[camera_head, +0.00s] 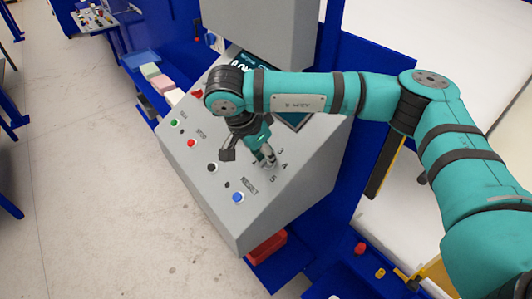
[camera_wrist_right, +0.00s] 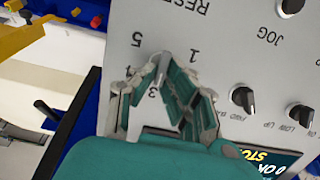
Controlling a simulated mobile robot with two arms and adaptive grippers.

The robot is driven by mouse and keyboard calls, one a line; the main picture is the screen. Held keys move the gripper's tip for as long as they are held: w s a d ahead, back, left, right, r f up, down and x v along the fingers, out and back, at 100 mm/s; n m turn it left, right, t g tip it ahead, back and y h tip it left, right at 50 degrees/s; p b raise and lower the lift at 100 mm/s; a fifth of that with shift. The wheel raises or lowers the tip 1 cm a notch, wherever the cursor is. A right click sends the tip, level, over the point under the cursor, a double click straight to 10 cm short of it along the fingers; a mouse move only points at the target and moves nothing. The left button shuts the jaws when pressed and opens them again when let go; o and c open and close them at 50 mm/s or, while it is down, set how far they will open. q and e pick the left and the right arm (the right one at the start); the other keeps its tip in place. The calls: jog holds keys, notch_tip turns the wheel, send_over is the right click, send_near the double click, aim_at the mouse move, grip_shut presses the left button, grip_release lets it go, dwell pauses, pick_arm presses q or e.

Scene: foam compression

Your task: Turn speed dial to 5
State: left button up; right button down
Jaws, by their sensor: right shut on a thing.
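The speed dial sits on the sloped face of the grey control panel (camera_head: 300,165). My right gripper (camera_head: 268,160) reaches down to the panel at the dial. In the wrist view its fingertips (camera_wrist_right: 164,62) converge between the 5 and the 1, shut on the dial. My left gripper is not in view.
A blue button (camera_head: 238,197), a red button (camera_head: 191,143) and a green button (camera_head: 174,122) lie left of the dial. Black knobs (camera_wrist_right: 243,98) stand near the gripper. Foam blocks (camera_head: 162,82) lie behind the panel.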

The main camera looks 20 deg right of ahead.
jog(key=shift+f+b, duration=0.15)
jog(key=shift+b, duration=0.35)
jog(key=m+b, duration=0.2)
jog(key=b, duration=0.2)
jog(key=m+t+b, duration=0.1)
jog(key=m+b, duration=0.2)
jog(key=b, duration=0.1)
jog(key=m+b, duration=0.3)
jog(key=b, duration=0.1)
jog(key=shift+s+f, duration=0.15)
jog(key=shift+s, duration=0.25)
jog(key=m+b, duration=0.4)
jog(key=shift+s+a+f+t, duration=0.1)
jog(key=shift+s+t, duration=0.1)
jog(key=shift+t, duration=0.2)
jog(key=m+h+b, duration=0.1)
jog(key=m+b, duration=0.2)
jog(key=m, duration=0.1)
jog(key=shift+s+a+f, duration=0.1)
jog(key=m+b, duration=0.4)
jog(key=shift+a+t+h, duration=0.2)
jog(key=shift+t+h, duration=0.1)
jog(key=shift+a+m+b, duration=0.15)
jog(key=shift+m+b, duration=0.8)
jog(key=shift+m, duration=0.75)
jog(key=c, duration=1.4)
grip_release()
